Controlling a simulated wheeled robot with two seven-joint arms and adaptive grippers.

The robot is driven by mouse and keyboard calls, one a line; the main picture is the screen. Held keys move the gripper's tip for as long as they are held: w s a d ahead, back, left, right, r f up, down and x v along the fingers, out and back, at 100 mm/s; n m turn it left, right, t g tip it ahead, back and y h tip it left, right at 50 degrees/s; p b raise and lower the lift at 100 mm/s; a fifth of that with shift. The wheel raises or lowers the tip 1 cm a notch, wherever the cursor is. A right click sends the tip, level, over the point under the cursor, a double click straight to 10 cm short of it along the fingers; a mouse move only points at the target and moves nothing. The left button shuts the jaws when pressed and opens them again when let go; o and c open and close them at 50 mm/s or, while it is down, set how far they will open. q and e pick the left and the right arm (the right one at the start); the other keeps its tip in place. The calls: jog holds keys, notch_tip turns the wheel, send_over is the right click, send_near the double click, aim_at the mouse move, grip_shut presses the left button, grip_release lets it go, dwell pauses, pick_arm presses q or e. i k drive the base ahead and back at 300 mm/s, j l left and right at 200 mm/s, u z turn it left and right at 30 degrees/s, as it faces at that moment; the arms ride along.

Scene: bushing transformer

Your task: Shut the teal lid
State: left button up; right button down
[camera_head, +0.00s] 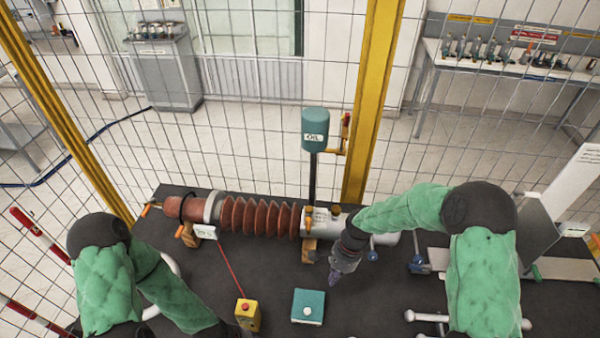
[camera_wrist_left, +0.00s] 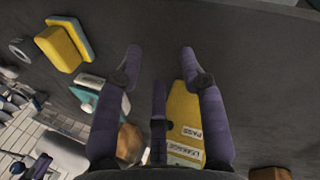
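A square teal lid (camera_head: 308,308) with a white knob lies near the front middle of the dark table in the head view. It looks flat from above; I cannot tell whether a gap is under it. My right gripper (camera_head: 334,276) points down just behind and right of it, apart from it; whether its fingers are parted is unclear. In the left wrist view my left gripper (camera_wrist_left: 161,52) has its purple fingers spread, with bare dark surface between the tips. My left gripper is out of the head view, below its bottom edge.
A brown ribbed bushing (camera_head: 262,217) lies across the table behind the lid. A yellow box with a red button (camera_head: 247,314) stands left of it. A teal OIL canister (camera_head: 315,128) is on a post.

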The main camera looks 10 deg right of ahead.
aim_at(308, 305)
jog(key=k, duration=1)
